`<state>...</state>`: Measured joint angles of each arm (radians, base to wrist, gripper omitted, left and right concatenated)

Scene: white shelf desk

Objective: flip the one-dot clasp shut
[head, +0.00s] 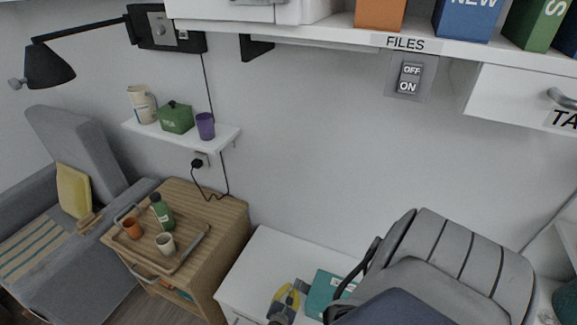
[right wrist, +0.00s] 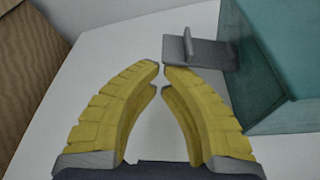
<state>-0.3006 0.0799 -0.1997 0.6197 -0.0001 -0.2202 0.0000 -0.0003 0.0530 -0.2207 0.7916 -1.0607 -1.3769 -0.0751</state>
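A teal box (head: 325,291) lies on the white desk surface at the bottom centre of the head view. It also shows at the upper right of the right wrist view (right wrist: 290,70). A grey clasp (right wrist: 198,50) with a raised upright tab sticks out from the box's left side. No dots on it can be made out. My right gripper (head: 286,298) has yellow fingers, and in the right wrist view (right wrist: 162,74) their tips meet or nearly meet, with nothing seen between them. The tips are right beside the clasp's left end; touching cannot be told. My left gripper is not in view.
A grey ribbed chair (head: 450,260) stands right of the box. A wooden cabinet (head: 225,225) with a tray of cups and a green bottle (head: 161,212) is to the left. The white surface (head: 265,260) behind the gripper is clear. A shelf with binders overhangs above.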

